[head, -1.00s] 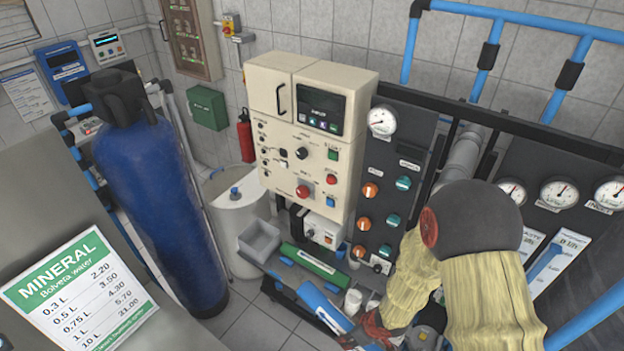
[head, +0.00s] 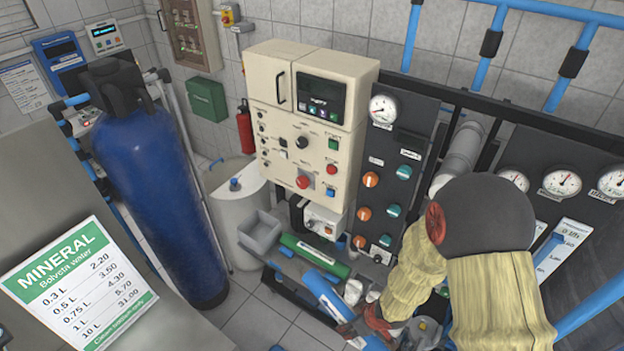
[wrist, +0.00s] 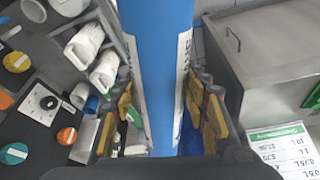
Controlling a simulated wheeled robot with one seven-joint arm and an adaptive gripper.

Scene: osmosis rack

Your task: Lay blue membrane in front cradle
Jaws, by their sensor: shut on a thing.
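The blue membrane (head: 326,297) is a long blue cylinder with a white label band, at the lower middle of the head view. My gripper (head: 352,328) is shut around it near its lower part. In the wrist view the blue membrane (wrist: 158,60) runs upright through the picture between the two fingers of my gripper (wrist: 163,105). A green membrane (head: 314,254) lies behind the blue one on the low dark bench. I cannot make out the front cradle, and cannot tell whether the blue membrane touches anything below it.
White fittings (head: 353,291) stand close to the right of the blue membrane. A grey bin (head: 259,232) is at the bench's left end. The cream control box (head: 306,150) and dark valve panel (head: 388,165) rise behind. Tiled floor (head: 245,318) is free at the left.

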